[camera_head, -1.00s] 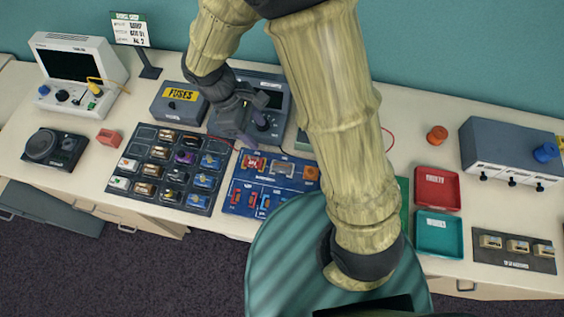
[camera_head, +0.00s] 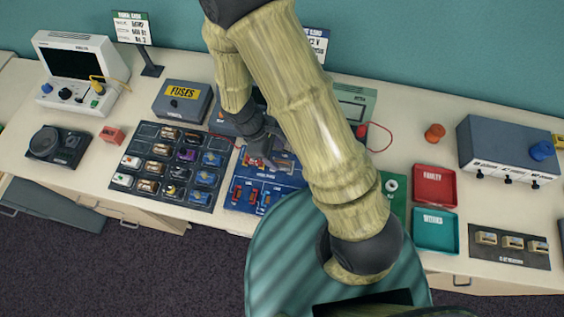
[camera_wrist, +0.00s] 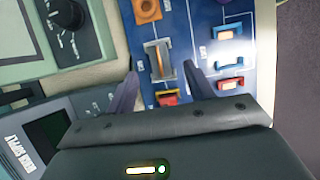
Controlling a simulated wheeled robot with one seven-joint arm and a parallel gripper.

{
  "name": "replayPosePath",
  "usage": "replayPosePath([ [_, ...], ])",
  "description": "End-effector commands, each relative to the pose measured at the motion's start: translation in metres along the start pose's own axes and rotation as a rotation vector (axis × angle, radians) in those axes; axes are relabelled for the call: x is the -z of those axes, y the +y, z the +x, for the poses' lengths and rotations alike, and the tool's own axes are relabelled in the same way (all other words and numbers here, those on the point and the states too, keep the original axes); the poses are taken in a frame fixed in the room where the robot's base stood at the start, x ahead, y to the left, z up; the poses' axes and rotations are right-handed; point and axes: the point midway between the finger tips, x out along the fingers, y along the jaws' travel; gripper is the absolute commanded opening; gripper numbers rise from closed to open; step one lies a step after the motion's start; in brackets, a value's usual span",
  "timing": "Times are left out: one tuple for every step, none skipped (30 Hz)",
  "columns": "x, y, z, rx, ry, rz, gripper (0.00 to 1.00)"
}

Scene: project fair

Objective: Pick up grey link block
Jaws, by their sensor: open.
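A grey block with a copper-coloured strip across it (camera_wrist: 160,62), which looks like the grey link block, sits on the blue board (camera_wrist: 195,20) in the wrist view. My gripper (camera_wrist: 161,80) is open, with one dark finger to the left of this block and one to the right. It is not gripping the block, and the height between them is hard to judge. In the head view my gripper (camera_head: 262,158) is over the upper part of the blue board (camera_head: 240,197), and I cannot make out the block there.
Orange (camera_wrist: 148,10), red (camera_wrist: 168,97) and blue-and-white blocks (camera_wrist: 230,32) share the board. A dark tray of several components (camera_head: 117,177) lies to its left. Red (camera_head: 435,186) and teal trays (camera_head: 436,231) are at the right. A grey fuses box (camera_head: 182,101) stands behind.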

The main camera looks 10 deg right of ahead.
Motion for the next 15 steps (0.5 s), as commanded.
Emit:
replayPosePath([
  [0.000,0.000,0.000,0.000,0.000,0.000,0.53],
  [0.000,0.000,0.000,0.000,0.001,0.000,0.53],
  [0.000,0.000,0.000,0.000,0.001,0.001,0.53],
  [0.000,0.000,0.000,0.000,0.001,0.001,0.53],
  [0.000,0.000,0.000,0.000,0.001,0.001,0.53],
  [0.000,0.000,0.000,0.000,0.001,0.002,0.53],
  [0.000,0.000,0.000,0.000,0.001,0.002,0.53],
  [0.000,0.001,0.000,0.001,0.001,0.002,0.53],
  [0.000,0.001,0.001,0.001,0.000,0.003,0.53],
  [0.000,0.001,0.002,0.001,0.000,0.003,0.53],
  [0.000,0.001,0.003,0.001,0.000,0.003,0.53],
  [0.000,0.001,0.005,0.002,0.000,0.003,0.53],
  [0.001,0.001,0.008,0.003,-0.002,0.003,0.53],
  [0.001,0.001,0.010,0.003,-0.002,0.003,0.53],
  [0.002,0.001,0.014,0.003,-0.002,0.002,0.53],
])
